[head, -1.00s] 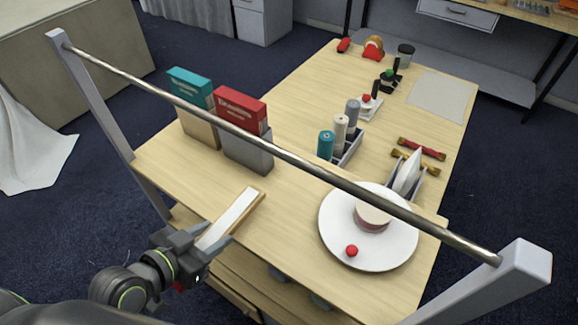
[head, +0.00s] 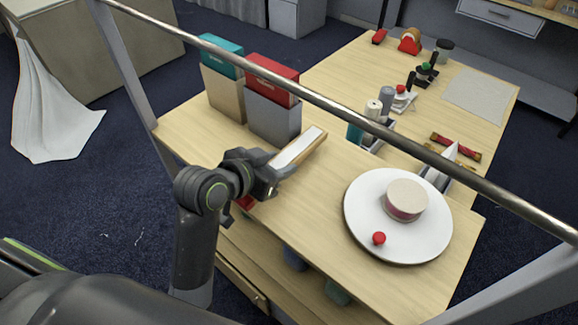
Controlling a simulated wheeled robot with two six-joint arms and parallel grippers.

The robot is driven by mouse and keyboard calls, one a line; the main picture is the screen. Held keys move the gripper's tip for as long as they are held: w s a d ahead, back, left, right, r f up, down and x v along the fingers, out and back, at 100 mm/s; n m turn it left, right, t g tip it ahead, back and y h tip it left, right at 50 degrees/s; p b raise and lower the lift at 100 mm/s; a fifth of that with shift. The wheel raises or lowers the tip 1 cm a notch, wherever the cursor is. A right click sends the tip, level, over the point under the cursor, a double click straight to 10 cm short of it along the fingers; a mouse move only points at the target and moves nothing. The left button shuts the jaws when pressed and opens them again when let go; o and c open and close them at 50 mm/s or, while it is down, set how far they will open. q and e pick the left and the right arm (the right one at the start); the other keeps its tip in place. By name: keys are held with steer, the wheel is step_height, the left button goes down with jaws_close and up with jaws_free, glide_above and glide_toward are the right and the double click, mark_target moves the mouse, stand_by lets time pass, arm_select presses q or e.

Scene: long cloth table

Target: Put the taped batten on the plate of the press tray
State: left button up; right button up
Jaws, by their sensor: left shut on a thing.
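A flat wooden batten with a white strip along its top (head: 300,146) is in my left gripper (head: 275,172), which is shut on its near end. The batten points away toward the back of the table, in front of the grey box; I cannot tell whether it touches the tabletop. A round white plate (head: 365,225) lies at the table's right front. A cream and pink cylinder (head: 406,200) and a red ball (head: 379,238) are on it. I cannot tell whether this is the press tray. My right gripper is out of view.
A metal rail (head: 335,107) crosses above the table. Boxes with teal (head: 221,57) and red (head: 272,80) tops stand left. A rack with upright rolls (head: 373,112) stands behind the plate, with red-and-gold bars (head: 456,147) to its right. The tabletop between batten and plate is clear.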

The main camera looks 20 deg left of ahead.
mark_target(294, 152)
arm_select(q)
steer(key=w, duration=0.1)
steer(key=w+d, duration=0.1)
steer(key=w, duration=0.1)
steer(key=shift+w+d+r, duration=0.15)
steer(key=shift+w+d, duration=0.1)
steer(key=shift+d, duration=0.05)
steer(key=shift+f+p, duration=0.6)
steer(key=shift+f, duration=1.2)
steer(key=shift+f, duration=0.2)
steer(key=o, duration=1)
steer(key=shift+o, duration=0.2)
